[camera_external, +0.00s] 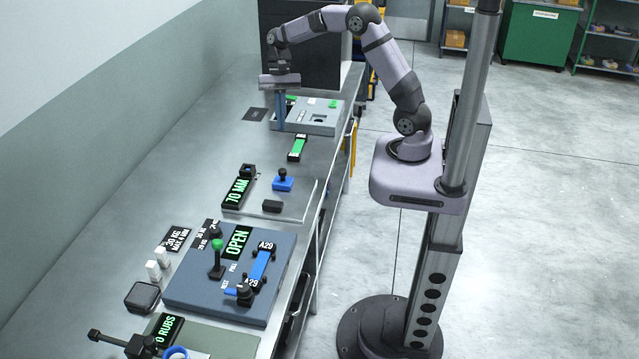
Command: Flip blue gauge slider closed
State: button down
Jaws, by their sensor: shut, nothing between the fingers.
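A small blue slider block (283,184) with a black knob on top sits on a thin grey plate in the middle of the bench. A black display reading "70 MM" (237,192) stands to its left, and a small black block (272,206) lies just in front of it. My gripper (281,127) is farther back, pointing down at the left edge of a grey panel box. Its fingers are together with nothing between them. It is well apart from the blue slider. Whether the fingertips touch the box or bench cannot be told.
The grey panel box (325,124) carries green and white parts. A small green-lit display (297,148) lies between it and the slider. Nearer, a blue-grey board (200,289) holds an "OPEN" display (237,241), a green-knobbed lever (217,259) and a blue bar (261,266). A wall runs along the left.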

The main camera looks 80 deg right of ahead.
jog(key=p, duration=0.3)
send_near(283, 178)
jog(key=d+f, duration=0.2)
jog(key=w+d+f, duration=0.1)
jog(key=d+f, duration=0.1)
jog(key=f, duration=0.1)
jog(key=shift+w+d, duration=0.1)
jog(key=shift+d, duration=0.05)
jog(key=a, duration=0.1)
jog(key=a+p, duration=0.1)
jog(key=shift+s+a+r, duration=0.15)
jog(key=shift+s+a, duration=0.2)
jog(key=shift+a, duration=0.05)
jog(key=shift+s+a, duration=0.1)
jog(key=shift+a, duration=0.25)
jog(key=a+p, duration=0.1)
jog(key=a, duration=0.6)
jog(key=shift+a, duration=0.3)
